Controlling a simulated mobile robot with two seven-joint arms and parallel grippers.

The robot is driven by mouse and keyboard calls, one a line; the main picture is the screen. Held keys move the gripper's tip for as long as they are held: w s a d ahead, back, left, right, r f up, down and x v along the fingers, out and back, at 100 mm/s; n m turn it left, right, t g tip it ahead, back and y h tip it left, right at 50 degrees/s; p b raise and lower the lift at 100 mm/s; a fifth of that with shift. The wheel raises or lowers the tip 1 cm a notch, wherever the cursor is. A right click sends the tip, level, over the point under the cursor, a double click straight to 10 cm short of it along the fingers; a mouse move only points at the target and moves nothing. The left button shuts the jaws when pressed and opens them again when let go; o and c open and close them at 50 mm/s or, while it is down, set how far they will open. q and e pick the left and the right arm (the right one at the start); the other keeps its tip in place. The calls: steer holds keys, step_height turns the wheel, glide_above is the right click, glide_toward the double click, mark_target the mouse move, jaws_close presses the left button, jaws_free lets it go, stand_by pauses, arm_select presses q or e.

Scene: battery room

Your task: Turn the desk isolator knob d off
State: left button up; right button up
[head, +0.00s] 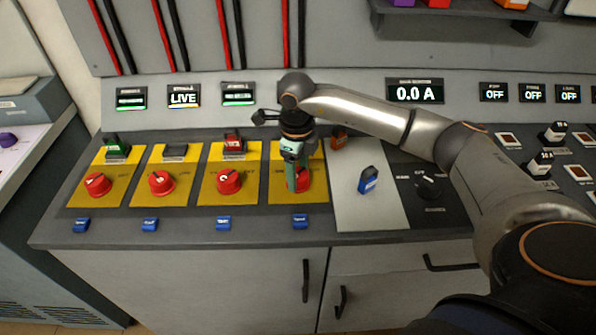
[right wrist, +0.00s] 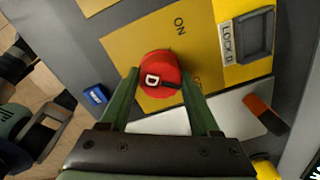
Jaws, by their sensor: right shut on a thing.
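The red isolator knob d (right wrist: 157,68), with a white D label, stands on a yellow plate (right wrist: 115,22). A dark mark on its top lies toward the right in the right wrist view. ON is printed above it; other lettering to its right is partly hidden by a finger. In the head view the knob (head: 305,186) is mostly hidden behind my right gripper (head: 298,180). My right gripper also shows in the right wrist view (right wrist: 162,82), its green fingers on both sides of the knob, shut on it.
Three similar red knobs (head: 230,182) on yellow plates stand to the left. To the right are a blue handle (head: 368,179) on a pale panel and a black rotary knob (head: 428,186). One display (head: 184,96) reads LIVE; the current meter (head: 415,93) reads 0.0 A.

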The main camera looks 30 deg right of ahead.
steer(key=shift+m, duration=0.6)
steer(key=o, duration=1.4)
steer(key=shift+c, duration=0.2)
step_height(320, 180, up, 13)
steer(key=shift+a+f, duration=0.2)
steer(key=shift+s, duration=0.15)
